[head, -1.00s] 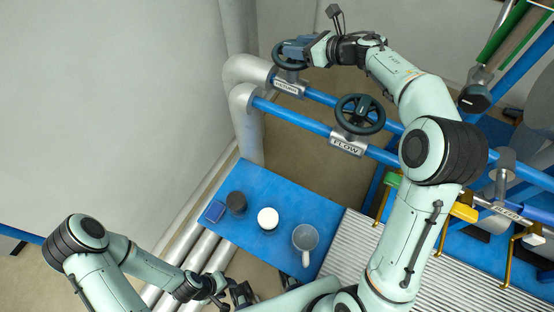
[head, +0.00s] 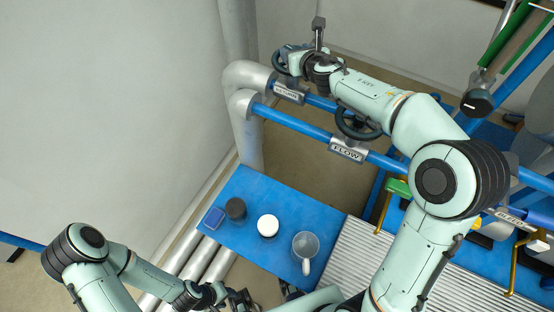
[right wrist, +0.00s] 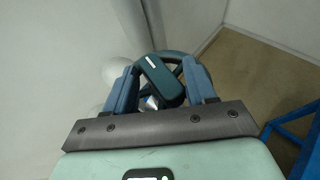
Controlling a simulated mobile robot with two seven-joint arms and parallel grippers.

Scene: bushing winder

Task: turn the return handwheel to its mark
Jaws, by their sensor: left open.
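The return handwheel (head: 276,62) is a dark wheel on the rear blue pipe, above a small label plate (head: 287,91). My right gripper is at this wheel and partly covers it in the head view. In the right wrist view, the right gripper (right wrist: 160,90) has its two blue fingers wide apart over the handwheel (right wrist: 174,56). A dark teal block with a white stripe (right wrist: 160,80) lies tilted between the fingers; no clear contact shows. The mark cannot be identified surely. My left gripper (head: 240,300) is open and low at the bottom edge, far from the wheel.
The flow handwheel (head: 357,124) stands on the nearer pipe, close under my right arm. A blue table (head: 243,187) holds a dark jar (head: 236,209), a white-topped jar (head: 268,225) and a mug (head: 306,244). A grey wall is at the left.

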